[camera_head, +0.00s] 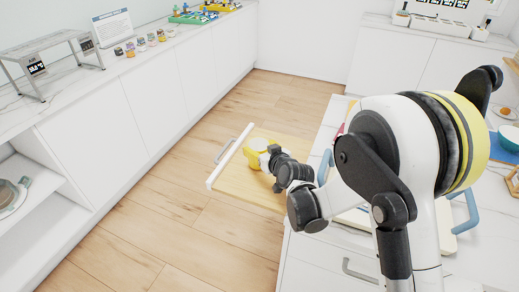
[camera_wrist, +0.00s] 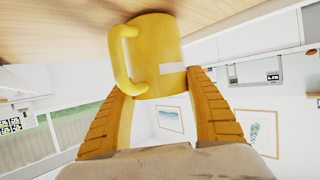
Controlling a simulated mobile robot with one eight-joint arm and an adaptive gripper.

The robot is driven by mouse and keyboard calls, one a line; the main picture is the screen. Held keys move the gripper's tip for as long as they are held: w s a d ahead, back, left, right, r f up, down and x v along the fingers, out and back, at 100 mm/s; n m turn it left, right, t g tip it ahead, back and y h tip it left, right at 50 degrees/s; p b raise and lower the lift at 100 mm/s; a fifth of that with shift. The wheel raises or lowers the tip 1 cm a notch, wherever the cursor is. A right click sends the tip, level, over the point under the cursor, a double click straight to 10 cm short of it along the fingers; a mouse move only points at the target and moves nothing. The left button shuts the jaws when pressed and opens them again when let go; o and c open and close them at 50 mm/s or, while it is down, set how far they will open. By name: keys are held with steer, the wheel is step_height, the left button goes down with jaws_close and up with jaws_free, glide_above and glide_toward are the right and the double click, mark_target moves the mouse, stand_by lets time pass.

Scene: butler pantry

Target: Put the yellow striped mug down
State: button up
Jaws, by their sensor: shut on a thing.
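The yellow mug (camera_wrist: 155,55) with a white stripe fills the upper middle of the wrist view, its handle to the left. My gripper (camera_wrist: 158,84) is shut on it, one yellow finger on each side. In the head view the mug (camera_head: 255,151) is over the wooden bottom of a pulled-out drawer (camera_head: 245,184), with my gripper (camera_head: 269,157) at its right. The wrist view shows a wooden surface close to the mug's far end; I cannot tell whether they touch.
The drawer's white front (camera_head: 218,172) with its handle stands out over the wooden floor (camera_head: 160,215). A white counter (camera_head: 325,150) is at the right, partly hidden by my arm. Along the left, a long counter (camera_head: 115,70) carries small jars (camera_head: 140,45) and a metal rack (camera_head: 50,50).

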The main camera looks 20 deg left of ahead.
steer(key=shift+f, duration=0.15)
steer(key=o, duration=1)
steer(key=shift+f, duration=0.1)
steer(key=shift+c, duration=0.2)
steer(key=o, duration=0.4)
steer(key=shift+s+d+r, duration=0.2)
steer(key=shift+r, duration=0.2)
steer(key=p+v, duration=0.2)
steer(key=v, duration=0.9)
steer(key=shift+s+p, duration=0.2)
steer(key=shift+p, duration=0.1)
steer(key=shift+d+r, duration=0.15)
steer(key=shift+d, duration=0.05)
